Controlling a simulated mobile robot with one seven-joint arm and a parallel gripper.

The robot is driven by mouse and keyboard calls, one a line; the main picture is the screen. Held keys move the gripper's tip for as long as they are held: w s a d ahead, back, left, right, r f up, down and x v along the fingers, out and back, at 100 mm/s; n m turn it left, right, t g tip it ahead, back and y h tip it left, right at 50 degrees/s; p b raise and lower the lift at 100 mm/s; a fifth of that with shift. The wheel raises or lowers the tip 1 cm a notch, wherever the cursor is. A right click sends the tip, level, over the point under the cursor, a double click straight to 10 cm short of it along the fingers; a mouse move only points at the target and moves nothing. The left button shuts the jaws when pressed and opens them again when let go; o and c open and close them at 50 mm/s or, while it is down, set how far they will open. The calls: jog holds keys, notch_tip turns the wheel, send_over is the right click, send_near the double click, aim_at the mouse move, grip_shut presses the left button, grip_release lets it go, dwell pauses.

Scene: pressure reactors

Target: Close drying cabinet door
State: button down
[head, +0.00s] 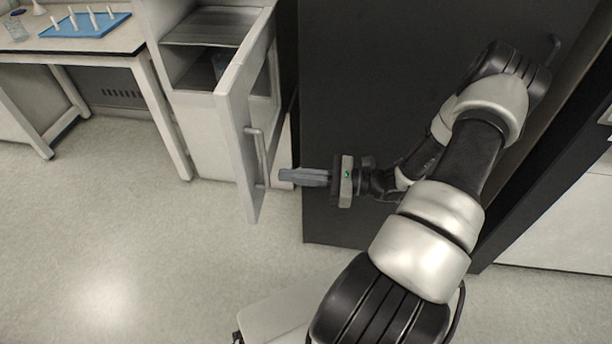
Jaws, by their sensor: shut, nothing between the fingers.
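The drying cabinet (184,136) stands at the upper middle left, white, with a grey shelf inside. Its white door (239,172) stands wide open, swung out toward me, with a window in it. My gripper (284,175) is shut and empty, pointing left.
A bench (95,50) at the left carries a blue tray (85,25) with several white upright pieces, and a glass beaker (15,28). A tall dark cabinet (340,90) stands right of the drying cabinet, close behind my arm. The floor (110,235) at lower left is clear.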

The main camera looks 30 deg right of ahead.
aim_at(247, 172)
jog(key=x, duration=0.7)
jog(key=shift+w+a+b, duration=0.2)
jog(key=shift+a+b, duration=0.05)
jog(key=shift+b, duration=0.1)
